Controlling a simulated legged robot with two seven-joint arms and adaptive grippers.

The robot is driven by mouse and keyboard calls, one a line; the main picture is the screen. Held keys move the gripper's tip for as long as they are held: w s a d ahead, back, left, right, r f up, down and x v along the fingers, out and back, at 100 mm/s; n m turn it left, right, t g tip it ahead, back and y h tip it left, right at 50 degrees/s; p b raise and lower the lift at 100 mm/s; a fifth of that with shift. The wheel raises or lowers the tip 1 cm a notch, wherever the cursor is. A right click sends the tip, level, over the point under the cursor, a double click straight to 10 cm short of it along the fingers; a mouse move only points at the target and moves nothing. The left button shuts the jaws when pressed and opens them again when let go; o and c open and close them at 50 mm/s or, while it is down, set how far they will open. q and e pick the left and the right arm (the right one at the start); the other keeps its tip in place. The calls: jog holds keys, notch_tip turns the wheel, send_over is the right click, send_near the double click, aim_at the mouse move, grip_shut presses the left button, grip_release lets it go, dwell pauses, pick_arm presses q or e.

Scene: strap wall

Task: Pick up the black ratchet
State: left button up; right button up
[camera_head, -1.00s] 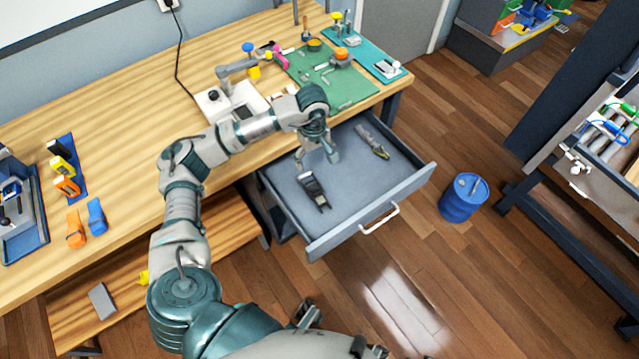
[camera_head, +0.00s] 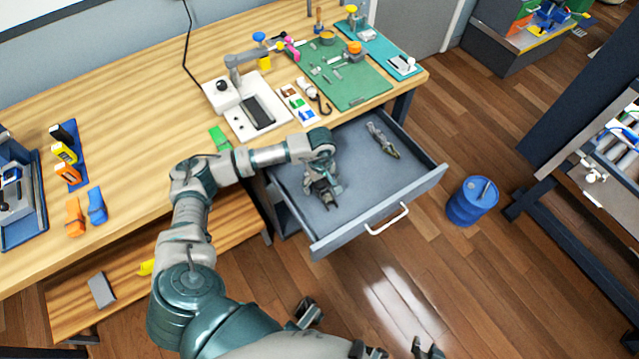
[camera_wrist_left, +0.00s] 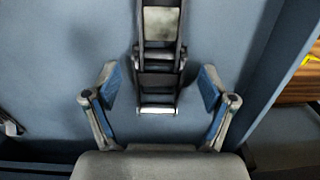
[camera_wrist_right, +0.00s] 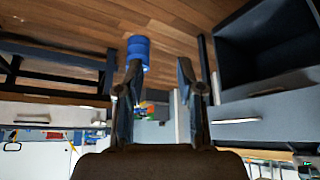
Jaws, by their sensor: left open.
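The black ratchet (camera_wrist_left: 160,62) lies in the open grey drawer. In the left wrist view it runs up from between the blue-padded fingers of my left gripper (camera_wrist_left: 158,75), with a gap on each side. In the head view my left gripper (camera_head: 322,183) is right over the ratchet (camera_head: 327,195) and hides much of it. My left gripper is open and holds nothing. My right gripper (camera_wrist_right: 158,68) is open and empty in the right wrist view, away from the drawer.
The drawer (camera_head: 372,222) is pulled out under the wooden workbench (camera_head: 130,130); its walls surround the ratchet. Another tool (camera_head: 382,140) lies at the drawer's far end. A blue drum (camera_head: 471,202) stands on the floor to the right.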

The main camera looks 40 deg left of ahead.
pick_arm(q)
jog(key=shift+a, duration=0.1)
jog(key=shift+d, duration=0.2)
jog(key=shift+c, duration=1.2)
jog(key=shift+d+r, duration=0.15)
jog(key=shift+d, duration=0.1)
jog(key=c, duration=1.2)
